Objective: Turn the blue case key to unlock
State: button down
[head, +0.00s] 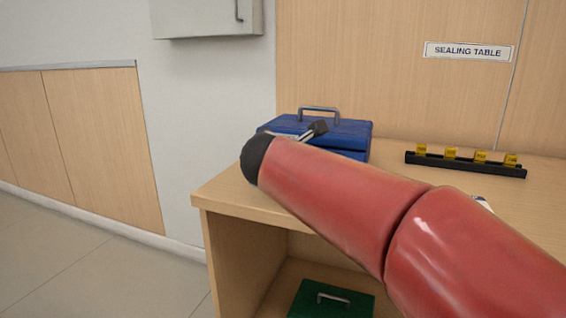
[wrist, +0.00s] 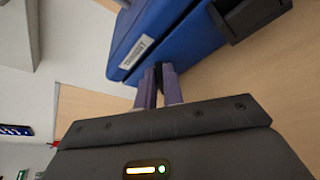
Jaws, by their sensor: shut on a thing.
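The blue case (head: 345,131) sits on the table with its grey handle up. It also fills the upper middle of the wrist view (wrist: 185,30), where a white label (wrist: 137,52) shows on its front. My gripper (wrist: 159,74) is at the case's front, its purple-grey fingers close together and shut on a small dark piece at the seam, which looks like the key. The key is mostly hidden between the fingertips, so its turn angle cannot be told. In the head view my red arm covers part of the case front.
A black rack (head: 465,165) with several yellow tags stands right of the case. A green case (head: 332,300) lies on the shelf below the wooden tabletop (head: 225,190). A sign (head: 468,51) reading "SEALING TABLE" is on the wall panel. Open floor lies left of the table.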

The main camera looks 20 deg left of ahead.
jog(key=m+b, duration=0.1)
jog(key=b, duration=0.1)
jog(key=f+m+y+b, duration=0.1)
jog(key=b, duration=0.2)
jog(key=shift+d+t, duration=0.2)
jog(key=shift+t, duration=0.2)
jog(key=shift+m+b, duration=0.5)
jog(key=shift+b, duration=0.25)
jog(key=shift+r, duration=0.15)
jog(key=c, duration=1.5)
grip_release()
jog(key=shift+v, duration=3.95)
jog(key=shift+d, duration=0.15)
